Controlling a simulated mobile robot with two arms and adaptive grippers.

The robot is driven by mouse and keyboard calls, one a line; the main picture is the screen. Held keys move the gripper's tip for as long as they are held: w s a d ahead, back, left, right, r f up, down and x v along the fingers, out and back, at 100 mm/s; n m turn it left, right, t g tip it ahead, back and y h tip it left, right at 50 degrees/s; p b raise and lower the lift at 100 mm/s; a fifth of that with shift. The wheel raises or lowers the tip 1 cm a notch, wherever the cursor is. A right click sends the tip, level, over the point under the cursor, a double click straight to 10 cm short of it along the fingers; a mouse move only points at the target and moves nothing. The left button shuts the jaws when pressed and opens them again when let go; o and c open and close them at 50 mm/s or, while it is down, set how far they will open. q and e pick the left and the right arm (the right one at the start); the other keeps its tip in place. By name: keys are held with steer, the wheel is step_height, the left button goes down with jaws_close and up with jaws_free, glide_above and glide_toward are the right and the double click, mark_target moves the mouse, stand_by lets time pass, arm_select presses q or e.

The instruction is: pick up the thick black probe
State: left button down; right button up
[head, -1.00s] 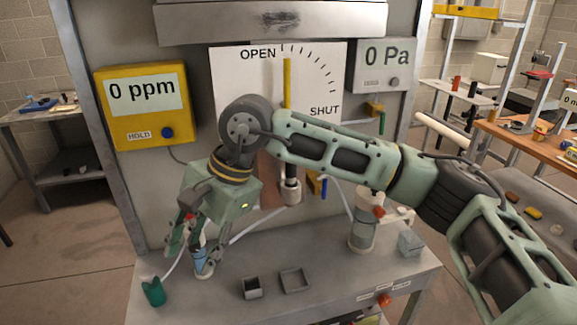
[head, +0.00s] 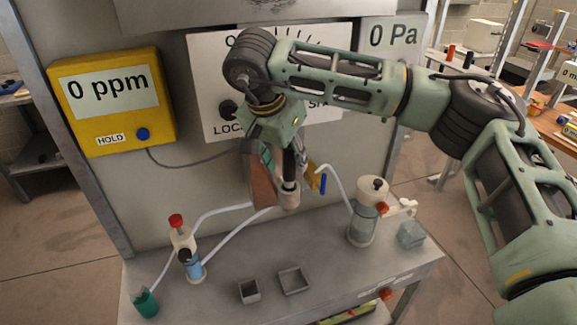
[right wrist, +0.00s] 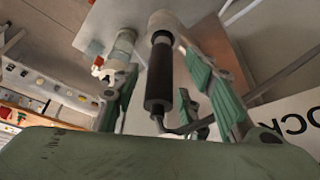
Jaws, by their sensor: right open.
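The thick black probe (right wrist: 160,72) is a dark cylinder in the right wrist view, with its far end in a pale round holder. In the head view the probe (head: 289,166) stands nearly upright in that holder (head: 288,193) in front of the panel, partly hidden by my gripper. My right gripper (head: 276,165) is open around the probe's height. In the right wrist view, its green-padded fingers (right wrist: 160,68) lie on either side of the probe, with gaps visible. I cannot tell whether either finger touches it. My left gripper is not in view.
A bottle of blue liquid (head: 191,266), a green cup (head: 145,303), two small grey trays (head: 293,281) and a clear flask (head: 362,226) stand on the bench. White tubes run behind. A yellow meter (head: 112,103) hangs at left. The bench front is mostly clear.

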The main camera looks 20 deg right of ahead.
steer(key=shift+w+d+f, duration=0.2)
steer(key=shift+f, duration=0.5)
steer(key=shift+s, duration=0.3)
steer(key=shift+c, duration=0.2)
steer(key=shift+w+f, duration=0.1)
steer(key=shift+w, duration=0.15)
steer(key=c, duration=0.6)
steer(key=shift+s, duration=0.1)
jaws_close()
